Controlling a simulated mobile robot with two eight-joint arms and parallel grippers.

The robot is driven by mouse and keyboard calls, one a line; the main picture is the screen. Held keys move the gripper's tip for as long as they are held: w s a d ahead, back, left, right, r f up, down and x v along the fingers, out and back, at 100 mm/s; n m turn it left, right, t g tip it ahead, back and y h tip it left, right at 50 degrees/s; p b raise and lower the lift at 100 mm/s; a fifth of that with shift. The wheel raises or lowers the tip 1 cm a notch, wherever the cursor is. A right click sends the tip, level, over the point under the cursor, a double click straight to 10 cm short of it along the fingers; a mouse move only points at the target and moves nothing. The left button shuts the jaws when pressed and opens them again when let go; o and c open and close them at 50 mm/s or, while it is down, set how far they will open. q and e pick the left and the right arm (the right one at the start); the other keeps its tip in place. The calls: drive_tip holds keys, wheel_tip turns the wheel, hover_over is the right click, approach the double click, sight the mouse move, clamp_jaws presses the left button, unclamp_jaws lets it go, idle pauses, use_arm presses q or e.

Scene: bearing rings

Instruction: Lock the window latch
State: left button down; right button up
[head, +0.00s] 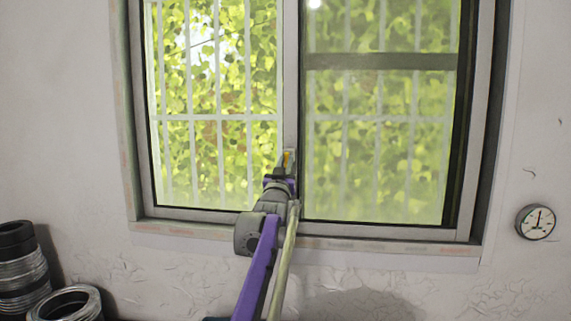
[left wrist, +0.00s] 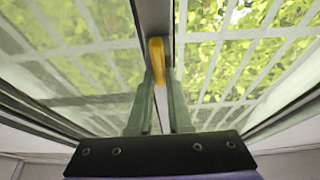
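The window latch is a small yellow lever (head: 287,157) on the middle upright of the window frame. In the left wrist view the yellow lever (left wrist: 157,58) stands roughly upright and shows between my fingertips. My left gripper (head: 285,172) reaches up to the latch from below. In the left wrist view its two grey fingers (left wrist: 160,80) are close together, one on each side of the lever, with little gap left. The fingers and gripper body hide the lower part of the latch. My right gripper is in neither view.
The sliding window (head: 298,60) has a clear left pane and a hazier right pane, with white bars and foliage outside. A round gauge (head: 536,222) hangs on the wall at right. Black and metallic rings (head: 22,270) are stacked at lower left.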

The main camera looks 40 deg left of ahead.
use_arm(q)
drive_tip(key=shift+m, duration=0.3)
drive_tip(key=m+h, duration=0.1)
drive_tip(key=m, duration=0.1)
drive_tip(key=m+t+h, duration=0.1)
drive_tip(key=m, duration=0.2)
drive_tip(key=shift+s+a+h, duration=0.1)
drive_tip(key=shift+a+h, duration=0.1)
drive_tip(key=shift+h, duration=0.2)
drive_tip(key=shift+s+a+r+m+g+h, duration=0.15)
drive_tip(key=shift+m+g+h, duration=0.55)
drive_tip(key=shift+m, duration=2.1)
drive_tip(key=shift+w+a+r+m+g+h, duration=0.15)
drive_tip(key=shift+m+h, duration=1.15)
drive_tip(key=shift+m, duration=1.5)
drive_tip(key=shift+s+r+m+g+h, duration=0.3)
drive_tip(key=shift+m+h, duration=0.7)
drive_tip(key=shift+m, duration=1.8)
drive_tip(key=shift+w, duration=0.15)
drive_tip(key=c, duration=0.8)
unclamp_jaws()
drive_tip(key=shift+f, duration=0.1)
drive_tip(key=shift+c, duration=0.2)
